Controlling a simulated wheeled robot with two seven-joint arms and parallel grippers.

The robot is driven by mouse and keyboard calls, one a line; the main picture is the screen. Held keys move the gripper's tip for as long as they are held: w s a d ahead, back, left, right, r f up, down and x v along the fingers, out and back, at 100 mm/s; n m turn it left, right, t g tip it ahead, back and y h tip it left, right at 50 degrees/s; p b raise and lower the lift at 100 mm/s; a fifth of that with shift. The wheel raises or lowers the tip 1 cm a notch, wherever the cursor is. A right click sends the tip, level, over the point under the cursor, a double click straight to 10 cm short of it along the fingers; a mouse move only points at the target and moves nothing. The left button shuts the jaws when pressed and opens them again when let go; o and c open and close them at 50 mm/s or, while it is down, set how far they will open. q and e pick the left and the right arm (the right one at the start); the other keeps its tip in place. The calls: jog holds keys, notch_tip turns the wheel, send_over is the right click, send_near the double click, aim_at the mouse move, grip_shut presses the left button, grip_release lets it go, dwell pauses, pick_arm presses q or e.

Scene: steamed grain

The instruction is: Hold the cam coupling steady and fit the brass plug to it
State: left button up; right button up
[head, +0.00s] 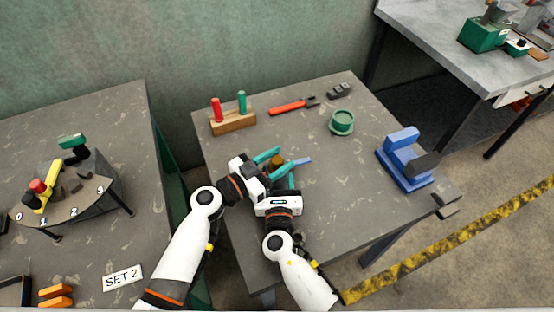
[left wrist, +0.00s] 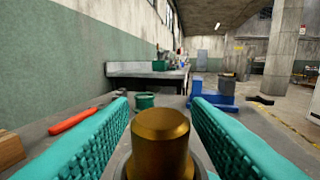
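The brass plug (left wrist: 160,140) stands upright between the teal fingers of my left gripper (left wrist: 158,112). Gaps show between plug and fingers, so the gripper is open around it. A grey rim (left wrist: 198,165) shows around the plug's lower part; it appears to be the cam coupling, but how the plug sits in it is hidden. In the head view the brass (head: 277,160) shows small beside my left gripper (head: 273,163). A blue lever-like piece (head: 302,161) sticks out to its right. My right gripper (head: 291,181) is close in front; its grip is hidden.
On the table (head: 330,210) are a wooden block with red and green pegs (head: 233,122), a red-handled tool (head: 291,105), a green round dish (head: 342,122), a small dark block (head: 340,90) and a blue fixture (head: 402,165). The table's front right is clear.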

pick_arm(q)
jog(key=shift+o, duration=0.6)
jog(key=shift+s+a+f, duration=0.1)
jog(key=shift+s+a, duration=0.1)
jog(key=shift+a, duration=0.05)
jog(key=v, duration=1.1)
jog(key=shift+a, duration=0.2)
jog(key=shift+s, duration=0.1)
pick_arm(e)
jog(key=o, duration=1.6)
